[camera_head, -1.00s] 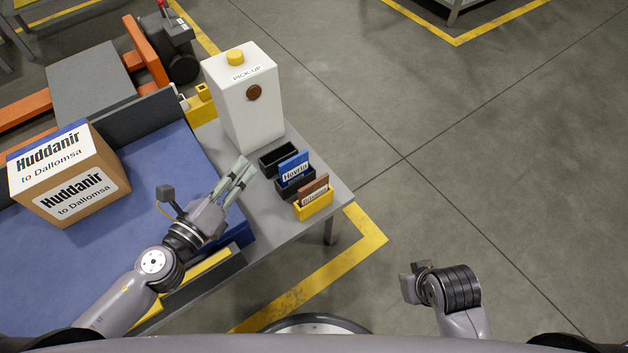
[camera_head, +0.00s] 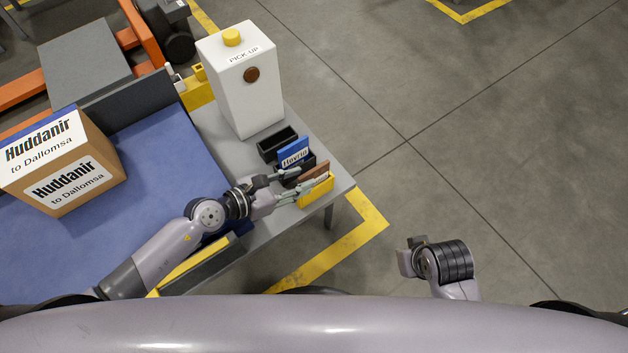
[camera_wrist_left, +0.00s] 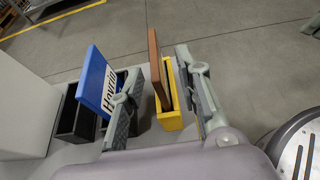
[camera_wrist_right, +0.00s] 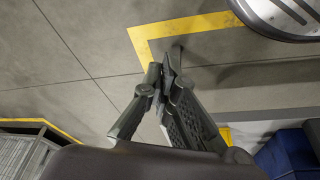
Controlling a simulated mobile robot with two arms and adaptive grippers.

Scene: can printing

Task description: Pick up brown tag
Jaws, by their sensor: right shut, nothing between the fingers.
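The brown tag (camera_head: 315,172) stands upright in a yellow holder (camera_head: 318,190) at the table's right edge. In the left wrist view the brown tag (camera_wrist_left: 155,62) rises from the yellow holder (camera_wrist_left: 171,118), seen nearly edge-on. My left gripper (camera_head: 300,182) is open, with one finger on each side of the tag and holder. In the left wrist view the gripper (camera_wrist_left: 158,90) has visible gaps between its fingers and the tag; one finger is close to the blue tag (camera_wrist_left: 97,80). My right gripper (camera_wrist_right: 168,75) is shut and empty over the floor.
The blue tag (camera_head: 294,151) stands in a black holder beside the yellow one, and an empty black holder (camera_head: 277,144) is behind it. A white box marked PICK UP (camera_head: 245,90) stands at the back. A cardboard box (camera_head: 85,170) sits on the blue surface (camera_head: 160,150) at left.

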